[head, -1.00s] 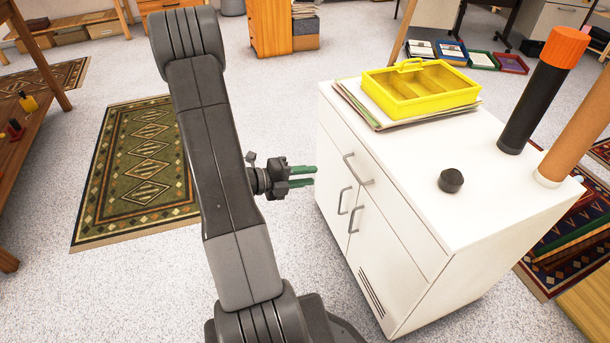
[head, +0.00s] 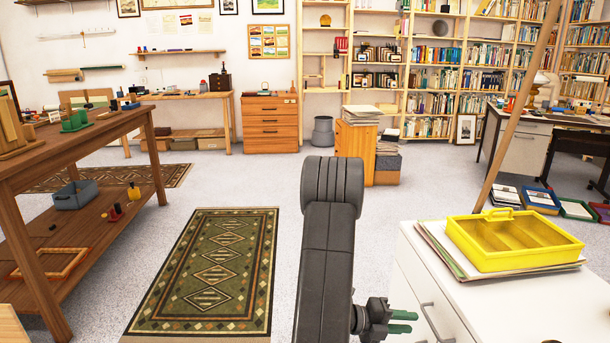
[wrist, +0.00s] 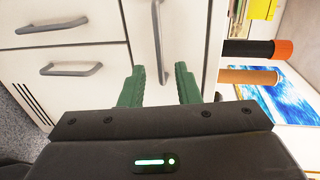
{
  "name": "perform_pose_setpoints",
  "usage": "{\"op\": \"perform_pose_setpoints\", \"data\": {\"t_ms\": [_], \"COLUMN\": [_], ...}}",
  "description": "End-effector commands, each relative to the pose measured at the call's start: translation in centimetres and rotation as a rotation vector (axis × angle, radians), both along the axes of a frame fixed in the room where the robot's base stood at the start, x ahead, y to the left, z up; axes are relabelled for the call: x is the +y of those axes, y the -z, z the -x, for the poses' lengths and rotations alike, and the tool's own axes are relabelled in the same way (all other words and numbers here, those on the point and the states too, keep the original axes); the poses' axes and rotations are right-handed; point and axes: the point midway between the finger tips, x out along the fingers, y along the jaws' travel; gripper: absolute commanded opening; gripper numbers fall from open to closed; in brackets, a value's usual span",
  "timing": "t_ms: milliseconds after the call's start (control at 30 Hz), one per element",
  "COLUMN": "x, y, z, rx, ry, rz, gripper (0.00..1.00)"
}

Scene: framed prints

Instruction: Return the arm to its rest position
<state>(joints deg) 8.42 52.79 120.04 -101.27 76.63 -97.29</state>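My gripper (head: 402,322) shows at the bottom of the head view, beside the left side of the white cabinet (head: 510,307). In the wrist view its two green fingers (wrist: 160,88) are apart with nothing between them. The wrist view faces the cabinet's white front (wrist: 95,50) and its grey handles (wrist: 72,69). My arm (head: 325,255) stands upright in the middle of the head view.
A yellow divided tray (head: 512,241) sits on papers on the cabinet top. A wooden workbench (head: 95,135) stands at the left. A green patterned rug (head: 210,270) lies on open floor. A wooden drawer unit (head: 356,150) stands behind my arm.

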Motion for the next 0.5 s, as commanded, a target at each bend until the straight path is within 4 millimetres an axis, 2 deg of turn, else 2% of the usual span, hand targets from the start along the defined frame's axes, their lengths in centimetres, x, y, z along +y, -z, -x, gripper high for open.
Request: {"op": "perform_pose_setpoints", "data": {"t_ms": [200,500], "x": [-3.1,-5.9], "y": [0.8,1.3], "z": [-0.1,-0.4], "rx": [-0.002,-0.001], "ry": [0.005,0.001], "rz": [0.0,0.0], "gripper": [0.29,0.29]}}
